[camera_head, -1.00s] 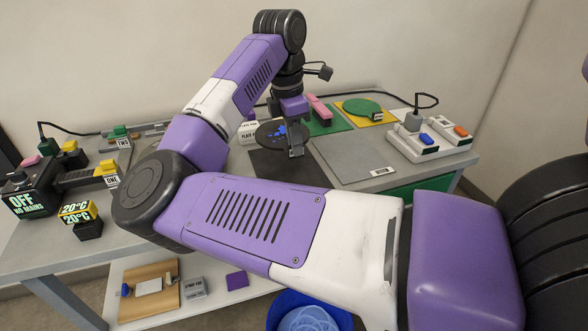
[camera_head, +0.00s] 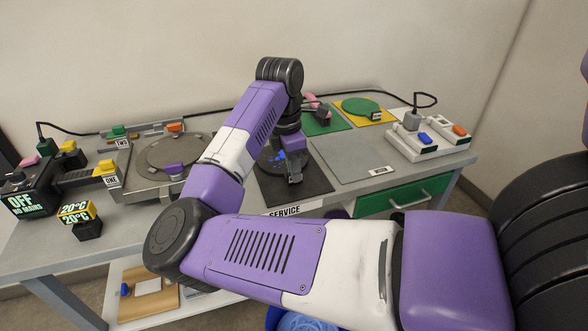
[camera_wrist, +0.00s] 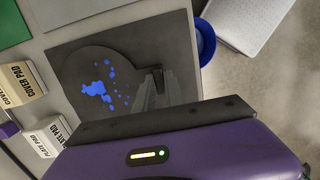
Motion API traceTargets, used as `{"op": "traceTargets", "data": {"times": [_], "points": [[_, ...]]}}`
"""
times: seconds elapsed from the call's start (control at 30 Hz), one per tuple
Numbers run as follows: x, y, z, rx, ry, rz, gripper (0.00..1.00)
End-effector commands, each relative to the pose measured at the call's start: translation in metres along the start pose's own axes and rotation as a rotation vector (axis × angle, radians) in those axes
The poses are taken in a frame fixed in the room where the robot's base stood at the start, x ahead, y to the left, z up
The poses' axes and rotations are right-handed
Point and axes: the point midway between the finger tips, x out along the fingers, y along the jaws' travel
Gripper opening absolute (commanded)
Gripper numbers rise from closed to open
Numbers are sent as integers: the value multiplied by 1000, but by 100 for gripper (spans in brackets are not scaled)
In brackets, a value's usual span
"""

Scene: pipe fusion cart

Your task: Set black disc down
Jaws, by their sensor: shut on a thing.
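The black disc (camera_head: 272,160) has blue spots on its top face. It is at the black square mat (camera_head: 308,183) on the cart top. In the wrist view the disc (camera_wrist: 82,112) lies flat over the mat (camera_wrist: 170,50), well inside its outline. I cannot tell whether the disc touches the mat or is a little above it. My gripper (camera_head: 294,179) is shut on the disc's near edge. In the wrist view its fingers (camera_wrist: 157,90) reach the disc's rim, and the purple gripper body hides the mat's lower part.
A grey mat (camera_head: 352,157) lies right of the black one. Behind are a green mat (camera_head: 322,124) and a green disc (camera_head: 361,106) on yellow. A round-plated machine (camera_head: 140,178) stands left. A switched power strip (camera_head: 428,140) stands right. Label blocks (camera_wrist: 22,82) show beside the mat.

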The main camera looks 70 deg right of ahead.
Motion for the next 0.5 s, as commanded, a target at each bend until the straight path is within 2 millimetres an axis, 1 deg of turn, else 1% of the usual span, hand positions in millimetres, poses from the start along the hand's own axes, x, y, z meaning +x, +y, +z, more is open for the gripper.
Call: {"op": "traceTargets", "data": {"times": [0.07,0.1,0.17,0.2,0.5], "points": [[3,0,-1,0,1,2,0],[3,0,-1,0,1,1,15],[2,0,0,0,1,0,27],[2,0,0,0,1,0,35],[2,0,0,0,0,0,35]]}}
